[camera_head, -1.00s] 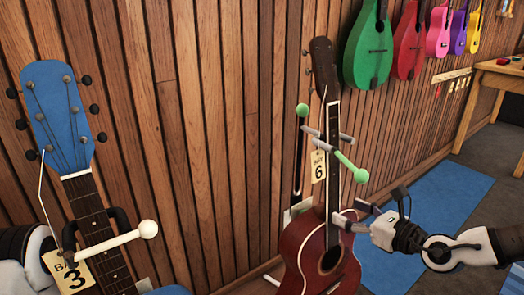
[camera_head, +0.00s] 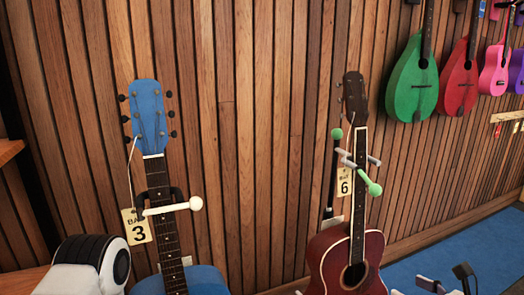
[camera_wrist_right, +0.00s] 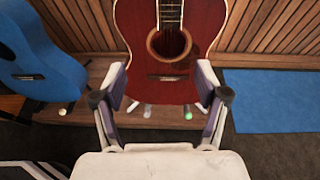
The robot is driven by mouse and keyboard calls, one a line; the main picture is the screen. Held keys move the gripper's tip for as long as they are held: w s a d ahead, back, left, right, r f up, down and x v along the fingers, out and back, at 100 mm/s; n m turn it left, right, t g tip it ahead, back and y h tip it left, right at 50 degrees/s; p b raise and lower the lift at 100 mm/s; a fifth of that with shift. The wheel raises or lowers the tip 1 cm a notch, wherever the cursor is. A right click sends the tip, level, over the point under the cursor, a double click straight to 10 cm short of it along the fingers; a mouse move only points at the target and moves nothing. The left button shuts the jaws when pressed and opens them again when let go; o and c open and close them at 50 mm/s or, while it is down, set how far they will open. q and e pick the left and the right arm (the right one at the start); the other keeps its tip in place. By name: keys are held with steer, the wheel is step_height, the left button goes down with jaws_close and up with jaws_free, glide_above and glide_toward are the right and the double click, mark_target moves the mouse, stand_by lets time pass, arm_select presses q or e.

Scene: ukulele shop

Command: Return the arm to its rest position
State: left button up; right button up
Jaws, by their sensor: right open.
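My right gripper (camera_wrist_right: 161,92) is open and empty in the right wrist view, its fingers spread in front of the lower body of the red guitar (camera_wrist_right: 185,85). In the head view only the tips of my right gripper (camera_head: 448,284) show at the bottom edge, below and right of the red guitar (camera_head: 330,262). That guitar hangs upright on a stand with green-tipped arms (camera_head: 369,186) and a tag reading 6 (camera_head: 345,184). My left gripper is not in view; a white and black part of my left arm shows at the lower left.
A blue guitar (camera_head: 148,115) stands at left with a tag reading 3 (camera_head: 136,227) and a white-tipped holder arm (camera_head: 178,207). Green (camera_head: 412,85) and red (camera_head: 460,85) instruments hang on the slatted wall. A blue mat (camera_head: 450,245) covers the floor at right.

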steer(key=s+a+f+n+g+y, duration=0.1)
steer(key=s+a+f+n+g, duration=0.5)
steer(key=s+f, duration=0.4)
steer(key=s+a+f+n+g, duration=0.6)
steer(key=s+f+g, duration=0.1)
steer(key=s+f, duration=0.35)
steer(key=s+d+f+n+g+h, duration=0.3)
steer(key=s+n, duration=0.3)
steer(key=s, duration=0.2)
steer(key=s+d+f+n+g+h, duration=0.25)
steer(key=s+n, duration=0.25)
steer(key=s, duration=0.3)
steer(key=w+a+f+n+t+h, duration=0.1)
steer(key=w+f+n+t, duration=0.2)
steer(key=w+n+t, duration=0.35)
step_height(320, 180, up, 33)
steer(key=w+n+p, duration=0.1)
steer(key=w+p, duration=0.1)
steer(key=p, duration=3.1)
steer(key=shift+w+r+g+p, duration=0.2)
steer(key=shift+w+g+p, duration=0.05)
steer(key=shift+g+p, duration=0.15)
